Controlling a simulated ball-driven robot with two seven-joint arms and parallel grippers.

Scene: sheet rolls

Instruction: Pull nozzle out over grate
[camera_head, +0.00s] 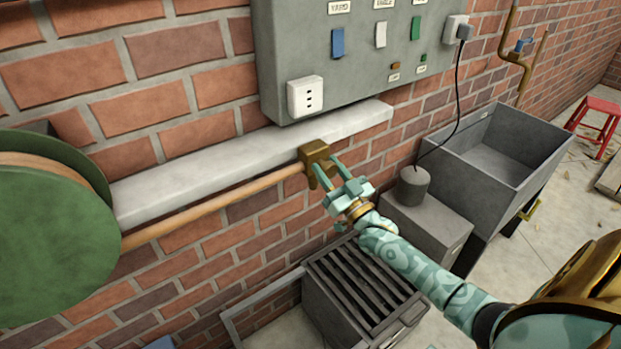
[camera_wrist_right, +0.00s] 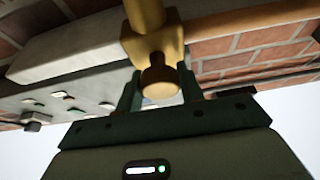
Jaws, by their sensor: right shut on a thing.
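The brass nozzle (camera_head: 314,153) is at the end of a tan hose (camera_head: 220,204). The hose runs in a nearly straight line from the green reel (camera_head: 50,240) at the left, in front of the brick wall. My right gripper (camera_head: 322,172) is shut on the nozzle and holds it in the air. In the right wrist view the brass nozzle (camera_wrist_right: 158,82) sits between the two fingers, and the hose (camera_wrist_right: 250,22) leads off to the right. The slatted grate (camera_head: 352,270) is lower down, below the nozzle in the head view. My left gripper is not in view.
A pale ledge (camera_head: 215,160) runs along the wall behind the hose. A grey panel (camera_head: 360,70) with coloured switches hangs above. A grey box (camera_head: 425,225) and a deep grey sink (camera_head: 500,150) stand to the right. A red stool (camera_head: 596,120) is farther back.

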